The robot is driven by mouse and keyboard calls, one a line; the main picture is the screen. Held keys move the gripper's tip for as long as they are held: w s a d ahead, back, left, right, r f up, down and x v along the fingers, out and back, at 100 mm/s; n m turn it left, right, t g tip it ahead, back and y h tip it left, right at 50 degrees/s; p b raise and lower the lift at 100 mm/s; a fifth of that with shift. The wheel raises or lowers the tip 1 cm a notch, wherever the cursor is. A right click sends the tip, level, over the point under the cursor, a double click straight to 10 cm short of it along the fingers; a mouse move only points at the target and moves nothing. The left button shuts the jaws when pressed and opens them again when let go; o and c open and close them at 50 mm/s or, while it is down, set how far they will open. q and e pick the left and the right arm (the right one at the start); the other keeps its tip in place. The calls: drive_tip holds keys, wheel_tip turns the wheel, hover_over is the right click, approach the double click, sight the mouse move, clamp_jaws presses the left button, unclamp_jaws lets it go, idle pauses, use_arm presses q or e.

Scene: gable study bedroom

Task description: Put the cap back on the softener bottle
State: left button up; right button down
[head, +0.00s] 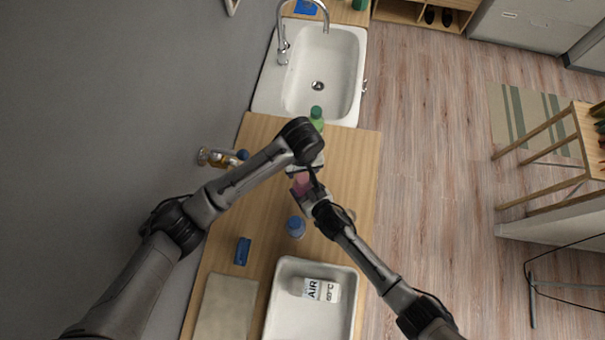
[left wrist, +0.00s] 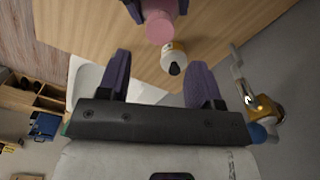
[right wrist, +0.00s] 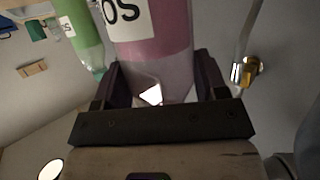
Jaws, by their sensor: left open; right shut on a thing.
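A pink bottle (head: 301,184) with a white label is in my right gripper (head: 308,190). In the right wrist view the pink bottle (right wrist: 155,40) fills the space between the fingers. In the left wrist view its rounded pink end (left wrist: 159,27) shows near the top; I cannot tell whether that end is a cap or the bare bottle. I cannot make out a loose cap. My left gripper (left wrist: 157,85) is open, with nothing seen between its fingers, close to the pink bottle. In the head view its fingers are largely hidden by its arm.
A green bottle (head: 317,115) stands by the sink (head: 345,75). A blue-topped bottle (head: 296,226), a blue block (head: 242,251) and a white tray (head: 283,275) holding a white bottle (head: 320,290) are nearer.

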sight(303, 178)
use_arm(q)
drive_tip(key=shift+f, duration=4)
drive_tip(key=c, duration=0.9)
drive_tip(key=m, duration=1.3)
drive_tip(key=o, duration=1)
